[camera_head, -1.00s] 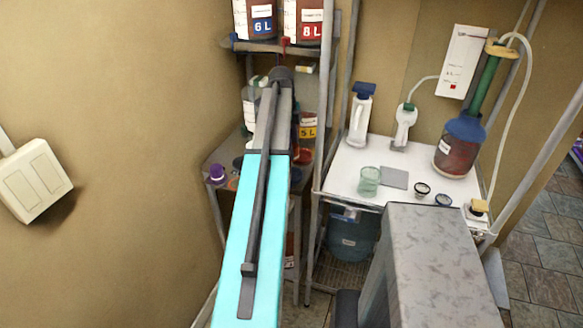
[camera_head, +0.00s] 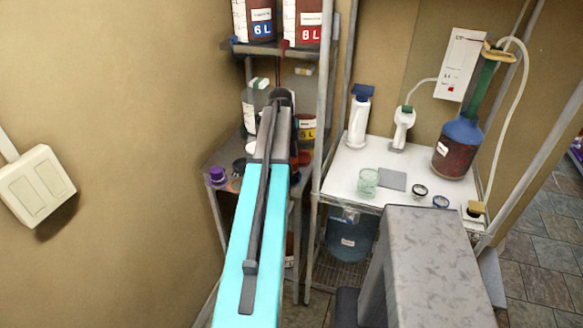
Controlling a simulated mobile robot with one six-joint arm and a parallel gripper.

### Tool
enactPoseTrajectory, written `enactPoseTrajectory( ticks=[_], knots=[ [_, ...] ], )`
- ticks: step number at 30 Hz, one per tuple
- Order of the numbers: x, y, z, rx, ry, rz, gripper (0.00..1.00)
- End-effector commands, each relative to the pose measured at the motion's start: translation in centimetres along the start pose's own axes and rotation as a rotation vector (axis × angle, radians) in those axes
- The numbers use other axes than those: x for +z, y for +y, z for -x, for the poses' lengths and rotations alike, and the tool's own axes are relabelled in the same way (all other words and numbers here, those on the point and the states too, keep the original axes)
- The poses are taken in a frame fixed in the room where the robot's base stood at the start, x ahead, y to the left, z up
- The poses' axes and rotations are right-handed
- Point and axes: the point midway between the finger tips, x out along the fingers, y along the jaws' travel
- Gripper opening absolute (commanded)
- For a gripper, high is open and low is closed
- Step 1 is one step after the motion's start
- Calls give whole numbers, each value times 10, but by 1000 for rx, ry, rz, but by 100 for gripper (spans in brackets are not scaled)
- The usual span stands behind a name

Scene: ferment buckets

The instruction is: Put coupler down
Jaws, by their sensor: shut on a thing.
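My arm reaches away from me onto the left shelf unit, and its dark far end is just above the middle shelf (camera_head: 219,163). My gripper is hidden behind my arm, so its jaws do not show. I cannot pick out the coupler, nor see whether anything is held. Small parts stand on the middle shelf: a purple cap (camera_head: 217,174) at the front left, a dark round part (camera_head: 239,166) beside my arm, and a red part (camera_head: 304,158) on the arm's right side.
Two buckets, 6 L (camera_head: 261,20) and 8 L (camera_head: 309,22), stand on the shelf above. A 5 L bucket (camera_head: 307,128) is behind my arm. A shelf post (camera_head: 325,100) stands right of it. The white table (camera_head: 345,178) holds a glass (camera_head: 368,181) and a carboy (camera_head: 457,150).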

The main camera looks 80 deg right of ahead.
Motion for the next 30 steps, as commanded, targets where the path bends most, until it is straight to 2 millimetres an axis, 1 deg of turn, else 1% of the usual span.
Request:
enactPoseTrajectory(
  ticks=[6, 9, 23, 24, 26, 27, 30],
  knots=[
    [3, 0, -18, 1, 0, 0, 12],
    [4, 0, -24, 0, 0, 0, 12],
    [5, 0, -29, 0, 0, 0, 12],
    [5, 0, -30, 0, 0, 0, 39],
    [5, 0, -29, 0, 0, 0, 49],
    [5, 0, -29, 0, 0, 0, 56],
    [5, 0, -29, 0, 0, 0, 56]
  ],
)
